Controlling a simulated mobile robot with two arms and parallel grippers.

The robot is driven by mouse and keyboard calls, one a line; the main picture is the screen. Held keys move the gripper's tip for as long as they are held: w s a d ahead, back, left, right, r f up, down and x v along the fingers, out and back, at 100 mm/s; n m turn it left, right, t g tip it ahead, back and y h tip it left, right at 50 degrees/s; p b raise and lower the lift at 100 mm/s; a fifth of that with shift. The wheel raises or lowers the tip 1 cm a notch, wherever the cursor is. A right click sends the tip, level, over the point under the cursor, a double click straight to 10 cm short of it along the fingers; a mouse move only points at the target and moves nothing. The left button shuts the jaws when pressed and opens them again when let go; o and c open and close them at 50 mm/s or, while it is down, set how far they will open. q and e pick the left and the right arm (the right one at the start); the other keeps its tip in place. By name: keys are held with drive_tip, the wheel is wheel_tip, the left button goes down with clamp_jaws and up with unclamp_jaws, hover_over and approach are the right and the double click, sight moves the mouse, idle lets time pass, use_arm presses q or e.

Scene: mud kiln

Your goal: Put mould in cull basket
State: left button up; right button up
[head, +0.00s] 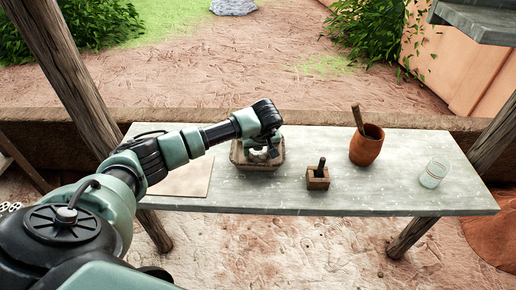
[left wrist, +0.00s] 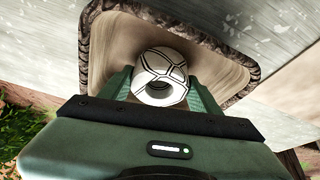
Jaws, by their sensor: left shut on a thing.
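My left gripper (head: 262,150) is shut on a white, rounded piece with black lines and a round hole, which I take to be the mould (left wrist: 162,72). In the left wrist view the gripper (left wrist: 160,90) has its green fingers on both sides of it. The cull basket (head: 236,158) is a shallow rectangular tray with a dark braided rim (left wrist: 100,10). It stands on the table below the gripper, and the mould is over its inside. I cannot tell if the mould touches the basket floor. My right gripper is not in view.
The grey table (head: 390,197) carries a small wooden block with a dark handle (head: 318,178), a clay pot with a stick (head: 366,148) and a glass jar (head: 433,174). A flat tan board (head: 188,180) lies left of the basket. Wooden posts (head: 62,75) stand at the sides.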

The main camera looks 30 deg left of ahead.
use_arm(q)
drive_tip(key=shift+f, duration=0.15)
drive_tip(key=o, duration=1.6)
drive_tip(key=shift+r, duration=0.2)
drive_tip(key=b+v, duration=0.2)
drive_tip(key=v, duration=1)
drive_tip(key=shift+f, duration=0.15)
